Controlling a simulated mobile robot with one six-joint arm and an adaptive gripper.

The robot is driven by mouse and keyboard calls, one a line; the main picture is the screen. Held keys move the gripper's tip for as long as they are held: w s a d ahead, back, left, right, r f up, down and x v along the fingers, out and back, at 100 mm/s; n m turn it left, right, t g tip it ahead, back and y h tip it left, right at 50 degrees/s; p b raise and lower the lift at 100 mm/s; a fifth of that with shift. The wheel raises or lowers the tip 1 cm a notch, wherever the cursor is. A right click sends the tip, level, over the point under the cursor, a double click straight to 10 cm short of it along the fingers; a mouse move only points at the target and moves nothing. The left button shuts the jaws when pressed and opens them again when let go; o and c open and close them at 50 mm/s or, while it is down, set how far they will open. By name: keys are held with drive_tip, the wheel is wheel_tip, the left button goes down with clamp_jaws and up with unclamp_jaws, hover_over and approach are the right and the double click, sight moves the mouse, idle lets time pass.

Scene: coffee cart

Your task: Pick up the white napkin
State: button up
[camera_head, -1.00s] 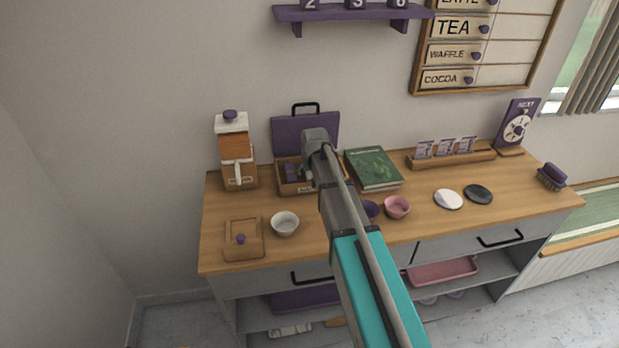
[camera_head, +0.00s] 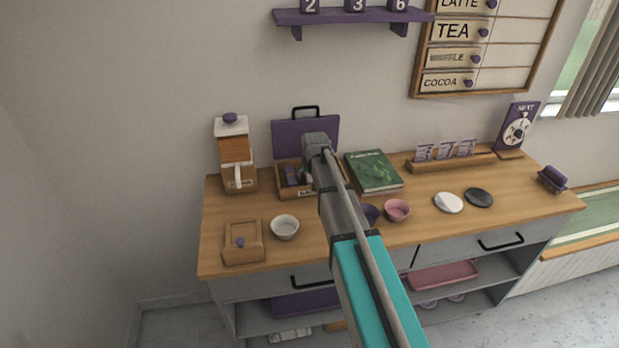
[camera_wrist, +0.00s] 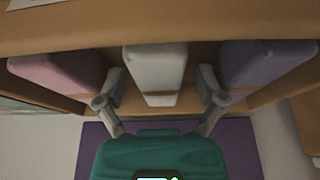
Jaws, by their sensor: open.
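The white napkin (camera_wrist: 156,70) stands in the middle of a wooden box (camera_wrist: 100,40) in the wrist view. A pink one (camera_wrist: 60,72) stands to its left and a purple one (camera_wrist: 262,65) to its right. My gripper (camera_wrist: 159,82) is open, with one finger on each side of the white napkin and small gaps showing. In the head view the box (camera_head: 284,192) sits at the back of the counter with its purple lid (camera_head: 290,135) raised. My arm hides the white napkin there.
A coffee-coloured dispenser (camera_head: 235,150) stands left of the box, and a green book (camera_head: 374,171) lies close on its right. A white bowl (camera_head: 285,227), a pink bowl (camera_head: 397,210) and a small wooden box (camera_head: 243,247) are nearer the front. The counter's left front is partly clear.

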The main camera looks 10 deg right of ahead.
drive_tip(key=shift+f, duration=0.15)
drive_tip(key=shift+c, duration=0.2)
idle(0.3)
drive_tip(key=c, duration=1)
wheel_tip(320, 180, up, 3)
drive_tip(key=p, duration=0.3)
drive_tip(key=s+r+p, duration=0.1)
drive_tip(key=r+p, duration=0.1)
drive_tip(key=s+d+r+p, duration=0.1)
drive_tip(key=s+r+p, duration=0.3)
drive_tip(key=r, duration=0.1)
drive_tip(key=shift+d+p, duration=0.15)
drive_tip(key=shift+p, duration=0.2)
drive_tip(key=s+d+r+p, duration=0.2)
drive_tip(key=s+r+p, duration=0.1)
drive_tip(key=s, duration=0.5)
drive_tip(key=shift+s+d+r, duration=0.2)
drive_tip(key=shift+s+r, duration=0.05)
drive_tip(key=shift+s, duration=0.05)
